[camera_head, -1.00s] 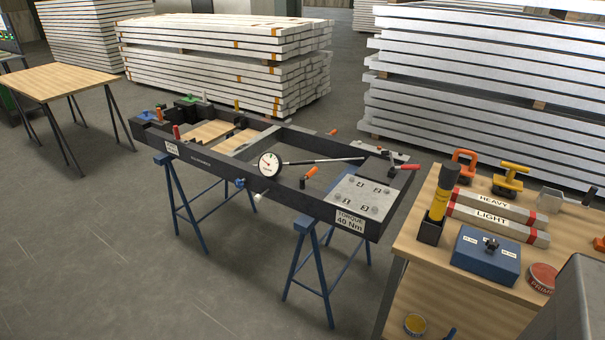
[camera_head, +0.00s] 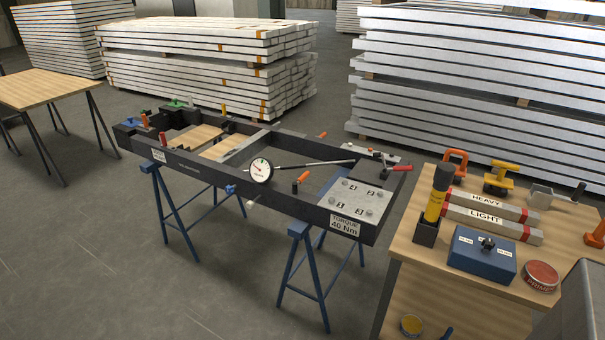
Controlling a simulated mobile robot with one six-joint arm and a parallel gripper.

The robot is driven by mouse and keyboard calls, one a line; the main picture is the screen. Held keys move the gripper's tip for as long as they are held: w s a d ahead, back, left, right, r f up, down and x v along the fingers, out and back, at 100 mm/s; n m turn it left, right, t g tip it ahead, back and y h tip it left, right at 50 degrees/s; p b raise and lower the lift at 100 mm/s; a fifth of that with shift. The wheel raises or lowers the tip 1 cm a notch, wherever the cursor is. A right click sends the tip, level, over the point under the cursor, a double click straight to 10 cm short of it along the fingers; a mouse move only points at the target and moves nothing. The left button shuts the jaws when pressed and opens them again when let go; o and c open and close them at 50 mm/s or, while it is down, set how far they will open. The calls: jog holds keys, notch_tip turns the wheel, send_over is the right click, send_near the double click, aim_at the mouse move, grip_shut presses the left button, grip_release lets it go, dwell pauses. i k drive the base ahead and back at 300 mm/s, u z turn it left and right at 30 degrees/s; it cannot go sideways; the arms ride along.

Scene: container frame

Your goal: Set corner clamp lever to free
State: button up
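A dark container frame (camera_head: 190,167) lies across blue trestles in the middle of the view. At its far right corner is a clamp-like fitting with a red-handled lever (camera_head: 399,168), the handle pointing right. I cannot read any lock or free marking on it. Other handles on the frame are an orange one (camera_head: 303,177) by the numbered plate, another orange one (camera_head: 322,135) on the far rail, and a red one (camera_head: 163,139) near the left end. Which of them is the corner clamp lever is not labelled. My gripper is not in view.
A round dial with a long bar (camera_head: 261,171) lies over the front rail. A wooden bench (camera_head: 408,252) at right holds tools, a blue box (camera_head: 482,253) and tins. Stacked panels stand behind. The floor (camera_head: 100,265) at front left is clear.

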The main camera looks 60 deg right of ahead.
aim_at(305, 175)
jog(key=i, duration=0.85)
jog(key=u, duration=0.05)
